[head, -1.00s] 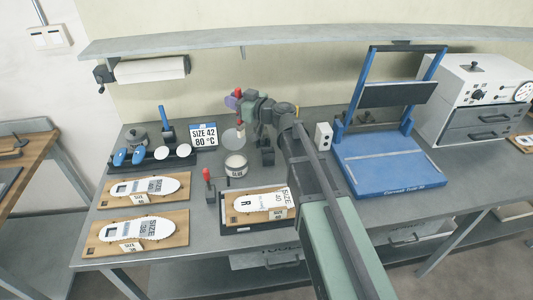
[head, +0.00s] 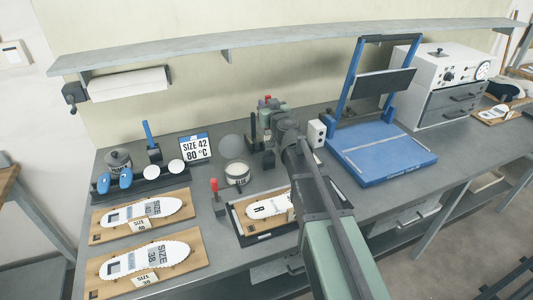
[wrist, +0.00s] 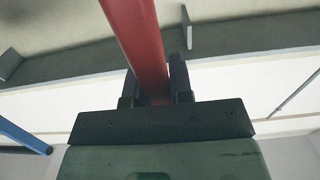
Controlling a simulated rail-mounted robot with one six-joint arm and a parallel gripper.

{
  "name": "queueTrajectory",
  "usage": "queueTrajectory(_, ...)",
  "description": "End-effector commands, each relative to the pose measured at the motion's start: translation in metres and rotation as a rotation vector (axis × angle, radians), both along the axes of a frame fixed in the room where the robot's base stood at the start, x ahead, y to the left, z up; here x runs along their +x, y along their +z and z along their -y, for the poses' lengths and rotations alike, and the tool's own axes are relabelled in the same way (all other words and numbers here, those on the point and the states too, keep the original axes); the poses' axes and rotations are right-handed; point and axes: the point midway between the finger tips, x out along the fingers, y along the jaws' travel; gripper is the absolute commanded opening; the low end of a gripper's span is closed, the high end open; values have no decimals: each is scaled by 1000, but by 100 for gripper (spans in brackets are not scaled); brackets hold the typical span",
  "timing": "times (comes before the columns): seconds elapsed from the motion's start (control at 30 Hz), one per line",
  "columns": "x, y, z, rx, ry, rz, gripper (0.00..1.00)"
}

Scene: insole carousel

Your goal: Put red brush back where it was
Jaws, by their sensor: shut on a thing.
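My gripper (wrist: 155,85) is shut on the red brush (wrist: 138,38) in the wrist view. Only a length of its red handle shows there; its bristles are out of sight. In the head view my gripper (head: 264,112) is over the back middle of the bench, right of the glue jar (head: 237,172), with a bit of red showing at its top. My arm hides much of that spot. A blue brush (head: 149,134) stands upright in a dark holder (head: 154,154) at the back left.
A size and temperature sign (head: 195,148) stands left of a round grey disc. A red-knobbed piece (head: 214,188) stands beside the tray with an insole (head: 266,206). Two insole boards lie at front left. A blue press (head: 385,157) and white oven (head: 440,75) stand right.

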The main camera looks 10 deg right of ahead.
Motion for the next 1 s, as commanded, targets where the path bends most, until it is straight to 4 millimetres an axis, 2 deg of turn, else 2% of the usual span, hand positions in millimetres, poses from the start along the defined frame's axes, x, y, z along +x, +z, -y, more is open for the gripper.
queueTrajectory(0.03,0,-37,0,0,0,0,0)
queueTrajectory(0.1,0,-59,0,0,1,0,0)
queueTrajectory(0.2,0,-77,0,0,1,0,0)
queueTrajectory(0.4,0,-78,0,0,1,0,0)
queueTrajectory(0.6,0,-119,0,0,1,0,0)
queueTrajectory(0.63,0,-121,0,0,1,0,0)
queueTrajectory(0.8,0,-116,0,0,1,0,0)
queueTrajectory(1.0,0,-121,0,0,1,0,0)
